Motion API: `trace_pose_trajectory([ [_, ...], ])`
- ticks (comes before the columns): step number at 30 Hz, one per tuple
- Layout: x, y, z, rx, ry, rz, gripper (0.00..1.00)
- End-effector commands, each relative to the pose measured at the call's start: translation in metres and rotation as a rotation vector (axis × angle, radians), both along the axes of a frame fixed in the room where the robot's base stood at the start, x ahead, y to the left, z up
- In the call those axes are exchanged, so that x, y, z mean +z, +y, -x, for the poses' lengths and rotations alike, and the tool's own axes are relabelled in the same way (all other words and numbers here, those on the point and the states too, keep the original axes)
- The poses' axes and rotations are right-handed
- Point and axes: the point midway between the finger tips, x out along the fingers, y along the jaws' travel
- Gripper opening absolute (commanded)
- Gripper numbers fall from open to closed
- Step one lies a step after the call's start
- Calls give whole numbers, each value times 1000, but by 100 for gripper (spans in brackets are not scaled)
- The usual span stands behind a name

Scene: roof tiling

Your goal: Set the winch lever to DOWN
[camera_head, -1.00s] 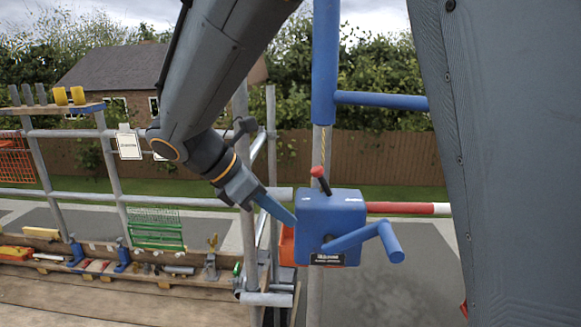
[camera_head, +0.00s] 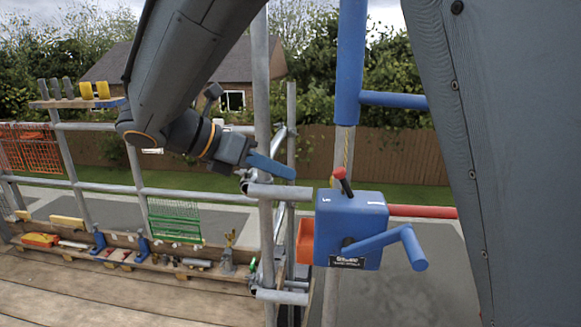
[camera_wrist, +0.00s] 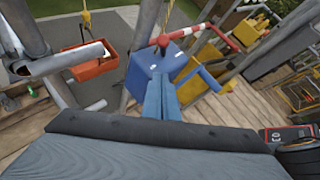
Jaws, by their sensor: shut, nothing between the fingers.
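The winch is a blue box (camera_head: 350,225) on a grey upright pole, with a blue crank handle on its front. Its short lever with a red knob (camera_head: 339,173) stands on top and leans slightly left. Small white marks lie on the box top on both sides of the lever; I cannot read them. My gripper (camera_head: 293,174) is shut and empty, its blue fingers left of the lever at about knob height, apart from it in the picture. In the wrist view, the fingers (camera_wrist: 160,85) overlap the box (camera_wrist: 152,75), with the red knob (camera_wrist: 163,40) beyond the tips.
A grey scaffold tube end (camera_head: 280,192) lies just below my fingers. An orange bin (camera_head: 305,240) hangs left of the winch; it also shows in the wrist view (camera_wrist: 95,66). A red and white bar (camera_wrist: 212,33) runs behind the winch. A blue post (camera_head: 350,60) rises above it.

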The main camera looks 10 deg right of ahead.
Motion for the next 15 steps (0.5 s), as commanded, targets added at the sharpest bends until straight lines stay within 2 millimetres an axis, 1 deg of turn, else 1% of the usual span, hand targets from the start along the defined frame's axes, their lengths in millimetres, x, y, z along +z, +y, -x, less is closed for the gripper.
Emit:
trace_pose_trajectory([
  [1, -3, -9, -2, -4, 3, 3, 0],
  [3, -10, -21, -5, -5, 4, 3, 0],
  [12, -40, -69, -19, -6, 3, 2, 0],
  [15, -34, -82, -28, -6, 0, 0, 0],
])
